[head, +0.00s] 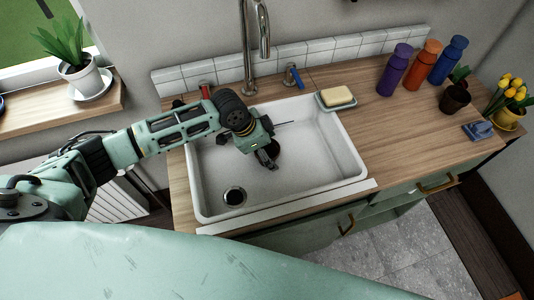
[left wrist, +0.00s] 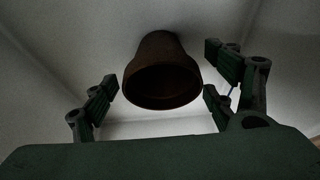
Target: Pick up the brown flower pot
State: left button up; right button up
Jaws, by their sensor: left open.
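A brown flower pot (left wrist: 162,65) shows in the left wrist view, its wide dark opening facing the camera. In the head view a dark brown part of it (head: 275,147) shows in the white sink (head: 318,150), mostly hidden behind my left gripper (head: 267,157). In the left wrist view the open fingers of my left gripper (left wrist: 162,90) stand on either side of the pot, with visible gaps. The pot appears beyond the fingertips, and I cannot tell its exact distance. My right gripper is not in view.
The sink walls surround the pot, and a tall faucet (head: 247,50) stands behind. A soap dish (head: 322,107) sits at the sink's right corner. Bare counter (head: 400,135) lies between.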

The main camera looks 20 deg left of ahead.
pick_arm(q)
jog(key=shift+c, duration=0.2)
jog(key=c, duration=1.3)
